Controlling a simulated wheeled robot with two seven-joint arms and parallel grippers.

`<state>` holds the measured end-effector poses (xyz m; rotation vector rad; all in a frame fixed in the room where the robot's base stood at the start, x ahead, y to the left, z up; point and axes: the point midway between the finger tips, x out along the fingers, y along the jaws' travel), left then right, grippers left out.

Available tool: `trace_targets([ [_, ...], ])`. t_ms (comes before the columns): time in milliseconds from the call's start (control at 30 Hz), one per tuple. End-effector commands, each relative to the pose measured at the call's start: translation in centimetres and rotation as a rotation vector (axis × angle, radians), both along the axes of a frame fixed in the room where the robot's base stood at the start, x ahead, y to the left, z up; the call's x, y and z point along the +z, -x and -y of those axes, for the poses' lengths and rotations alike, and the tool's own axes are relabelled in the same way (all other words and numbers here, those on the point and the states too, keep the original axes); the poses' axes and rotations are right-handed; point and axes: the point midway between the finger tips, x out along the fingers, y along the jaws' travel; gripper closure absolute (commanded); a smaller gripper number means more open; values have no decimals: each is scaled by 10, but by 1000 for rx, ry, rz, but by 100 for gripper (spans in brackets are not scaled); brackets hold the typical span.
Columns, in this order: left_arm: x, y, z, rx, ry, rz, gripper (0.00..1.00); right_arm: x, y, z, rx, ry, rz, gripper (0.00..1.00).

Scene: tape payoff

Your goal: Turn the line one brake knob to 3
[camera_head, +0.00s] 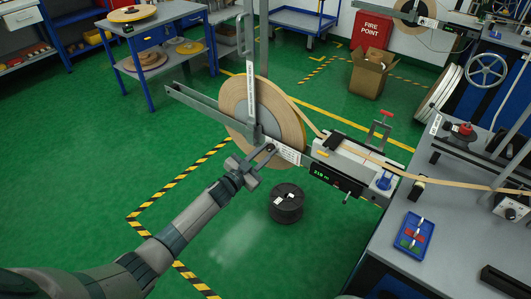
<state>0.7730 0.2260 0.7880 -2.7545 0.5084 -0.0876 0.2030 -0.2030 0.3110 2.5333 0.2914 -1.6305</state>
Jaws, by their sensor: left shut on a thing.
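A tan tape reel (235,105) stands upright on a grey payoff frame in the middle of the view. My left gripper (267,149) comes from the lower left and is at the frame's lower arm, in front of the reel's lower edge. It is shut on a small part there, which appears to be the line one brake knob. The fingers hide most of the knob, and its scale and setting are too small to read. A white label (286,154) is just right of the fingertips. My right gripper is not in view.
A tape unit with a green display (334,181) and red-handled clamp (383,122) stands right of the reel. A black spool (286,203) is on the floor below. A grey bench (455,235) with a blue tray (413,234) fills the right.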

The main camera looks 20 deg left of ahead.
Motion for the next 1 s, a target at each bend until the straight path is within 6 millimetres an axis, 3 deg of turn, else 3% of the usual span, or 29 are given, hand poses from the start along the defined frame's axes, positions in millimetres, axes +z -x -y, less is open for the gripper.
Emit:
trace_targets([
  [367, -2, 0, 0, -1, -187, 67, 100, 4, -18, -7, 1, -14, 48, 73],
  [1000, -3, 1, 2, -1, -744, 270, 100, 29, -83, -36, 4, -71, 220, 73],
])
